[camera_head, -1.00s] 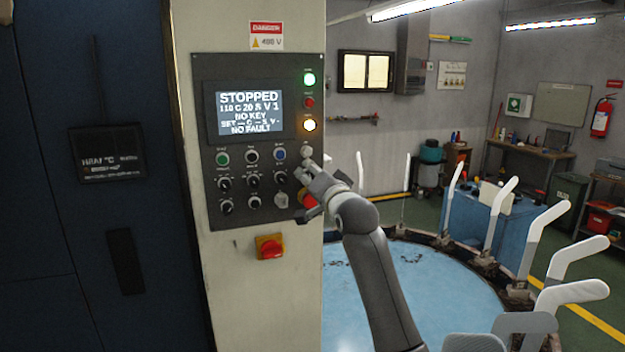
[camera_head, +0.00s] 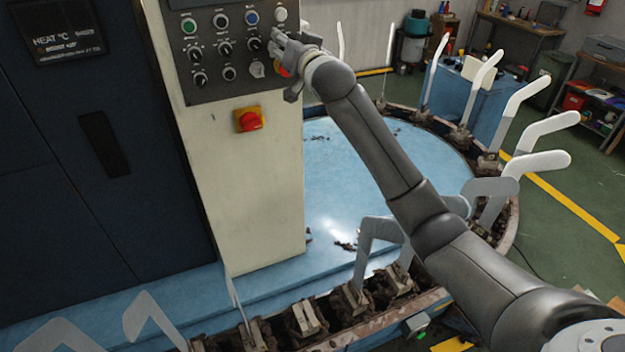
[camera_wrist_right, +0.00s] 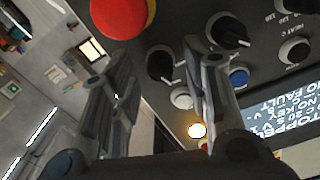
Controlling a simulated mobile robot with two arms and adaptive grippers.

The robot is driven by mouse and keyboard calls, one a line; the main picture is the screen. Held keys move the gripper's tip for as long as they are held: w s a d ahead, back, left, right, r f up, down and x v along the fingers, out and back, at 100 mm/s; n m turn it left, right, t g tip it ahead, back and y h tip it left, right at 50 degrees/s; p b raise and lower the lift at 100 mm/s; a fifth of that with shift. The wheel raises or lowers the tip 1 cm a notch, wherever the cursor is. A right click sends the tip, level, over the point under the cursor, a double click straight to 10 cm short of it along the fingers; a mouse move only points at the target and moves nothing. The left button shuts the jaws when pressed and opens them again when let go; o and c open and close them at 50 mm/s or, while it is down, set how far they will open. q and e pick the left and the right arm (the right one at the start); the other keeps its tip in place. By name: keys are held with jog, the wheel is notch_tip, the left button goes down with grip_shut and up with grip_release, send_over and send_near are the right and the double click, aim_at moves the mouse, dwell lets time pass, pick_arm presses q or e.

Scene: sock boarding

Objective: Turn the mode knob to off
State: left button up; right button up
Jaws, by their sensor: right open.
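The dark control panel (camera_head: 212,97) carries rows of black knobs, with no label legible enough to tell which is the mode knob. My right gripper (camera_head: 275,45) is at the panel's right side, above the red mushroom button (camera_head: 284,71). In the right wrist view my right gripper (camera_wrist_right: 156,97) is open and empty. A black knob (camera_wrist_right: 160,64) shows between its fingers, close to the red button (camera_wrist_right: 122,15); my gripper hides this knob in the head view. I cannot tell whether a finger touches it. Another black knob (camera_wrist_right: 228,30) lies beyond the right finger.
A white button (camera_wrist_right: 181,97) and a lit amber lamp (camera_wrist_right: 197,130) sit near the fingers. The display (camera_wrist_right: 285,122) is partly visible. A red-on-yellow switch (camera_head: 249,120) is below the panel. The blue round table (camera_head: 375,170) with upright white forms stands to the right.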

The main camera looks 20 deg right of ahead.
jog(key=s+n+b, duration=0.3)
jog(key=s+b, duration=0.1)
jog(key=s, duration=0.7)
notch_tip(320, 180, down, 34)
jog(key=w+d+g+b, duration=0.2)
jog(key=g+b, duration=0.2)
jog(key=shift+w+d+f+n+g+h, duration=0.2)
jog(key=shift+n+g+h, duration=0.1)
jog(key=shift+g, duration=0.1)
